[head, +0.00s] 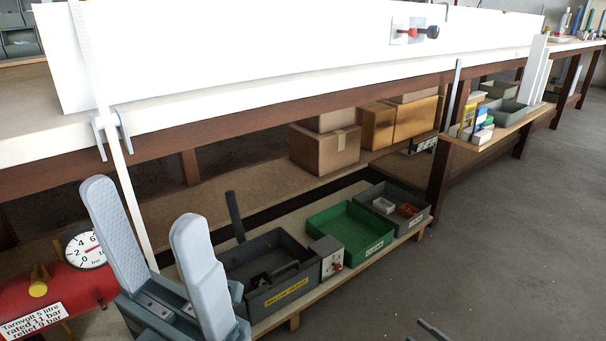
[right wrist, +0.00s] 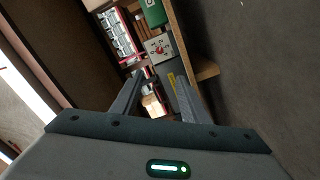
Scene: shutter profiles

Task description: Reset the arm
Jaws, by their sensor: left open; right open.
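My left gripper (head: 143,204) is at the lower left of the head view, with its two pale grey fingers standing up and apart. Nothing is between the fingers. It is in front of the workbench (head: 160,118) and beside the red air tank. My right gripper (right wrist: 159,80) shows in the right wrist view with its dark fingers apart and nothing held between them. It points towards shelves and boxes further off. In the head view only a small dark piece, possibly of my right gripper, shows at the bottom edge.
A long white profile (head: 250,50) lies on the bench. Below it, a low shelf carries a grey toolbox (head: 270,297), a green crate (head: 345,250) and a grey crate (head: 372,191). Cardboard boxes (head: 325,150) stand behind. A red tank (head: 85,290) is at lower left. The floor at right is clear.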

